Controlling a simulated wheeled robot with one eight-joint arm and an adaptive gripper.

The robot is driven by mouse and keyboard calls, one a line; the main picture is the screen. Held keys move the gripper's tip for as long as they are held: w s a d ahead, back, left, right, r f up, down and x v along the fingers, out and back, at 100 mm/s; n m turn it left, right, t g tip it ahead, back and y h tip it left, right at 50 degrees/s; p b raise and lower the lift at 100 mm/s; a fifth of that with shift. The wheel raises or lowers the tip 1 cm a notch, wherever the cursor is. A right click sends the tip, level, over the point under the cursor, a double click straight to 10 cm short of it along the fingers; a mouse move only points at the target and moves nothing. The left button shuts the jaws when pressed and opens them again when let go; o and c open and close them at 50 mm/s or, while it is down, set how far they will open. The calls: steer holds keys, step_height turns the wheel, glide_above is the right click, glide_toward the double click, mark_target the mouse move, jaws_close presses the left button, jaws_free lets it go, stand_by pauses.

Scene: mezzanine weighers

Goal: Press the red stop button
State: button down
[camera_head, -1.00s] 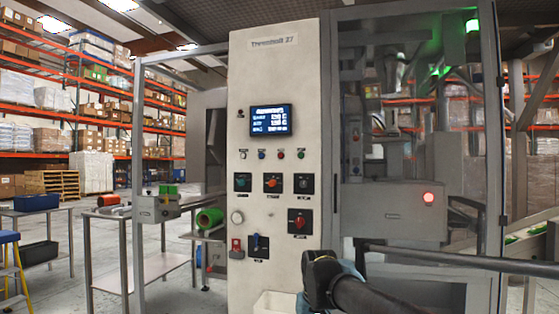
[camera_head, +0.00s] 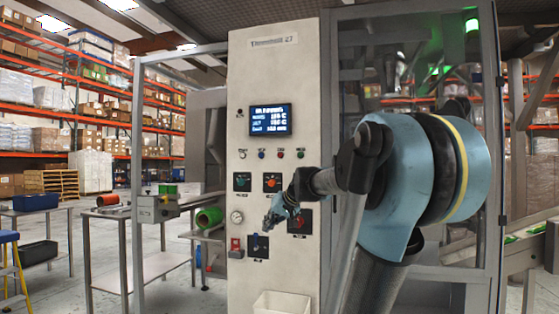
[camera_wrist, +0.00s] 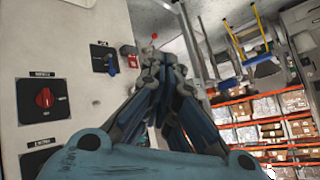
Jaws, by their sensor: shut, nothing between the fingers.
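A small red button (camera_head: 280,154) sits in a row of small round controls on the pale cabinet front (camera_head: 270,90), below the screen; its label is too small to read. My gripper (camera_head: 267,226) is shut and empty, below that button and in front of the lower panel, near the blue-handled switch (camera_head: 258,245). The gripper also shows in the wrist view (camera_wrist: 153,58), its fingers together. I cannot tell if it touches anything. The small red button is not seen in the wrist view. A red-and-white box (camera_head: 236,247) is mounted low on the panel left of the gripper.
The red rotary switch (camera_head: 297,226) is partly hidden behind my arm; it is clear in the wrist view (camera_wrist: 43,98). An orange-red knob (camera_head: 271,182), a gauge (camera_head: 237,217) and a white bin (camera_head: 282,303) are nearby. A steel table (camera_head: 150,270) stands left.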

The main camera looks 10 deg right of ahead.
mark_target(279, 157)
steer(key=w+d+r+m+t, duration=0.2)
steer(key=w+r+t, duration=0.1)
steer(key=w+r, duration=0.9)
steer(key=w+d+r+m+t, duration=0.2)
steer(key=w+d+r+t, duration=0.1)
steer(key=w+r, duration=1)
steer(key=w+t, duration=0.1)
steer(key=w, duration=0.4)
steer(key=shift+w, duration=0.15)
steer(key=shift+w, duration=0.15)
steer(key=shift+w+d, duration=0.6)
steer(key=shift+w, duration=0.7)
steer(key=shift+w+d, duration=0.55)
steer(key=shift+w, duration=0.7)
steer(key=shift+w+d, duration=0.6)
steer(key=shift+w, duration=0.7)
steer(key=shift+w, duration=0.15)
steer(key=shift+w+d+r, duration=0.1)
steer(key=shift+w+d, duration=0.05)
steer(key=shift+w, duration=0.05)
